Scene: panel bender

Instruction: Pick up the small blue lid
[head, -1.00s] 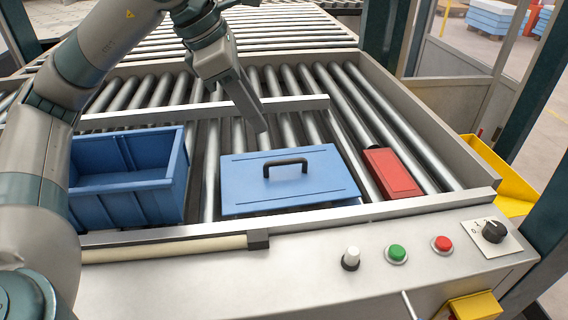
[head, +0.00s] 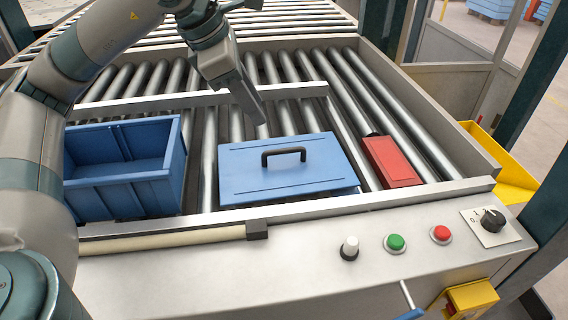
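The small blue lid (head: 288,178) lies flat on the roller conveyor in the head view, with a black bar handle (head: 283,154) standing up from its top. My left gripper (head: 257,118) is above and behind the lid, pointing down toward it and apart from the handle. Its fingers show edge-on, so I cannot tell whether they are open or shut. No object shows in it. My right gripper is not in view.
An open blue bin (head: 122,170) stands left of the lid. A red box (head: 391,162) lies close to its right. A metal rail (head: 200,98) crosses behind. A control panel with knobs and buttons (head: 396,243) runs along the front. A yellow tray (head: 505,165) is at the right.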

